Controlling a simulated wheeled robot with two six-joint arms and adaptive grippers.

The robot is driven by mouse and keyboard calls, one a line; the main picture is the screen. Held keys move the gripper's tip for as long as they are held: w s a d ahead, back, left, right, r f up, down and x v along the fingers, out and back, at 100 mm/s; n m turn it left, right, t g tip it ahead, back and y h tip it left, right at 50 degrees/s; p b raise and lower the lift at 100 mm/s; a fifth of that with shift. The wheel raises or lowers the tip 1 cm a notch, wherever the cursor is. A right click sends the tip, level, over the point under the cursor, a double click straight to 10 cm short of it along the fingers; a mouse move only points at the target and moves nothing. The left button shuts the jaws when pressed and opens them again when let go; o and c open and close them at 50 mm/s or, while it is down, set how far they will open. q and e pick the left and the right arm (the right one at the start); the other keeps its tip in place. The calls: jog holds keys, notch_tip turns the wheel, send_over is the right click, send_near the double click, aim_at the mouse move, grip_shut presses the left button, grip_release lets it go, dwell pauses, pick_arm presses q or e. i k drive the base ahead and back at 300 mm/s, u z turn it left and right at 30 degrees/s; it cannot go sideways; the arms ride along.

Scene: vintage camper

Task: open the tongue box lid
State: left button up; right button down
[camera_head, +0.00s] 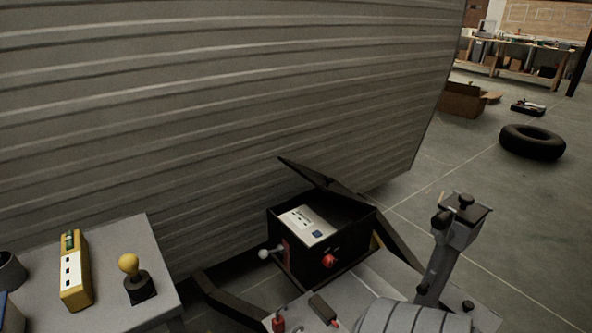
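The black tongue box (345,240) sits low in front of the camper's ribbed grey wall. Its thin black lid (322,178) is raised and tilted, seen at a steep angle, so the box top is open. A white panel with dark markings and a small blue square (311,228) shows in the opening. A red knob (329,261) is on the box's front, and a lever with a pale ball end (265,254) sticks out at its left. Neither of my grippers is in view.
The camper wall (220,110) rises close behind the box. A grey post with a dark handle (450,245) stands to its right. At left, a grey table (105,295) bears a yellow device (74,270) and a yellow-knobbed joystick (132,270). A tire (532,142) lies on open floor.

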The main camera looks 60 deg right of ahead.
aim_at(331, 186)
jog(key=k, duration=0.85)
jog(key=z, duration=0.75)
jog(key=i, duration=0.45)
jog(key=u, duration=0.05)
